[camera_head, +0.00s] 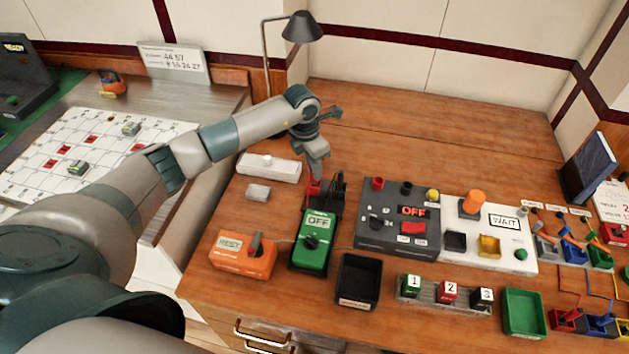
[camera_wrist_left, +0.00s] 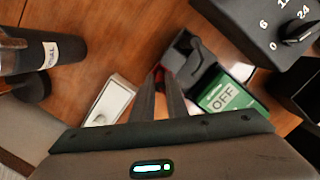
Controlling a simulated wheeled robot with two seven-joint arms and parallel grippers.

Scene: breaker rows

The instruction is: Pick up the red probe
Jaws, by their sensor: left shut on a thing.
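The red probe (camera_head: 313,188) stands in a dark holder (camera_head: 322,211) behind the green meter (camera_head: 313,254), whose display reads OFF. My left gripper (camera_head: 317,178) reaches down from above and is shut on the red probe. In the left wrist view a bit of the red probe (camera_wrist_left: 158,73) shows at the tips of my left gripper (camera_wrist_left: 162,80), with the dark holder (camera_wrist_left: 187,58) beside it. Most of the probe is hidden by the fingers and holder. A black probe (camera_head: 341,186) stands just to the right. My right gripper is not in view.
An orange REST box (camera_head: 243,256) is left of the meter, and an empty black tray (camera_head: 357,282) is right of it. A dark power unit (camera_head: 398,215) reading OFF stands to the right. A lamp (camera_head: 302,28) is behind. The rear tabletop is clear.

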